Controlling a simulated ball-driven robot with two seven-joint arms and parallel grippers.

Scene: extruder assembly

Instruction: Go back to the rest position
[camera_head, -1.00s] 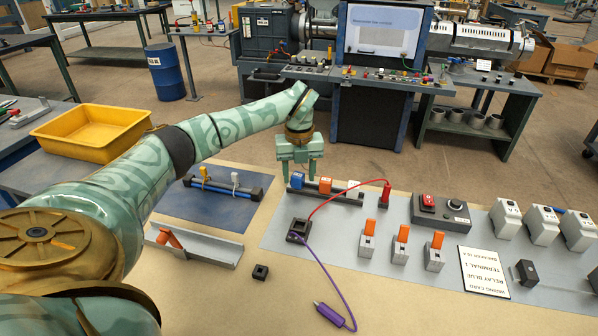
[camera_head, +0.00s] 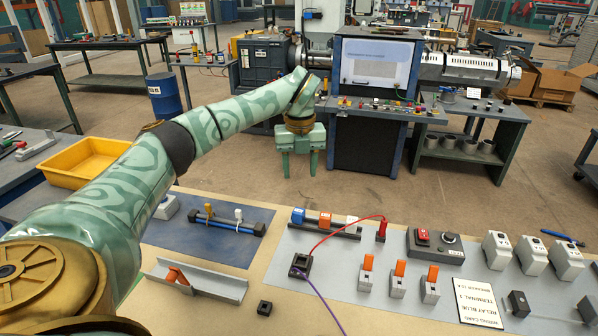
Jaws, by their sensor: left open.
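My left gripper (camera_head: 300,168) hangs from the green patterned left arm (camera_head: 225,122), pointing down. It is open, with its two fingers apart and nothing between them. In the picture it stands above the blue relay (camera_head: 298,215) and the rail (camera_head: 333,231), clear of them. An orange relay (camera_head: 325,219) and a white one (camera_head: 351,221) sit beside the blue one on that rail. My right gripper is not in view.
The bench holds a black socket (camera_head: 300,265) with red and purple leads, orange-levered terminals (camera_head: 398,280), a switch box (camera_head: 434,243), white breakers (camera_head: 497,250) and a wiring card (camera_head: 478,303). A yellow bin (camera_head: 83,163) stands at left, partly behind my arm. A cabinet (camera_head: 376,105) stands behind.

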